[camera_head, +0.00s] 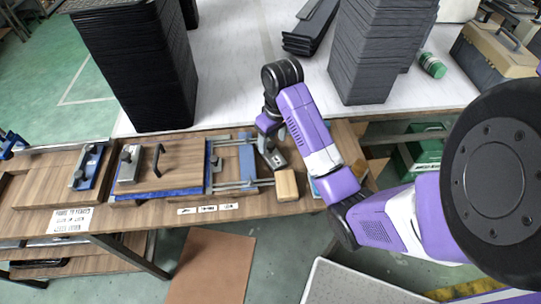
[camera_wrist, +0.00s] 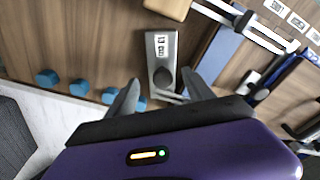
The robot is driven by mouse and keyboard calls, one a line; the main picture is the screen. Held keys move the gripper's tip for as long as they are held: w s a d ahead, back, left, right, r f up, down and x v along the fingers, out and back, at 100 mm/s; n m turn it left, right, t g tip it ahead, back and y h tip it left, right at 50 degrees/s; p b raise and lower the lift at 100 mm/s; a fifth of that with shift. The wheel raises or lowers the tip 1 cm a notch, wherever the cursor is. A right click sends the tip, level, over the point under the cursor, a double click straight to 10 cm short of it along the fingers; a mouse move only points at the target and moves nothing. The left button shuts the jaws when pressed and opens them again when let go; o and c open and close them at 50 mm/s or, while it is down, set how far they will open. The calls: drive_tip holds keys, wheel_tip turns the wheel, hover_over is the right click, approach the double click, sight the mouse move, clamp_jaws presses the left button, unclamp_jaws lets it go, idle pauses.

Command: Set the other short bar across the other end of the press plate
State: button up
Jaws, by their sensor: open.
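The press plate (camera_head: 165,157), a wooden board with a dark upright handle, lies over a blue layer left of centre on the bench. One grey short bar (camera_head: 128,168) with a knob lies across its left end. The other short bar (camera_wrist: 161,48), grey with a white label and a dark round knob, lies on the wood in the wrist view; it also shows in the head view (camera_head: 277,160). My gripper (camera_wrist: 160,78) is open above this bar, its fingers apart on either side of the knob end. Whether they touch it cannot be told.
Metal rails (camera_head: 235,184) and a blue strip (camera_head: 247,160) lie between the plate and my gripper. A wooden block (camera_head: 287,185) sits near the front edge. Tall dark stacks (camera_head: 140,65) stand behind. Blue round knobs (camera_wrist: 80,87) line the bench edge.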

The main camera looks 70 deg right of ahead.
sight(271, 145)
drive_tip(key=f, duration=0.1)
drive_tip(key=f+b, duration=0.2)
drive_tip(key=shift+w+f, duration=0.2)
drive_tip(key=shift+w, duration=0.05)
drive_tip(key=shift+w+f, duration=0.1)
drive_tip(key=shift+f, duration=0.6)
clamp_jaws()
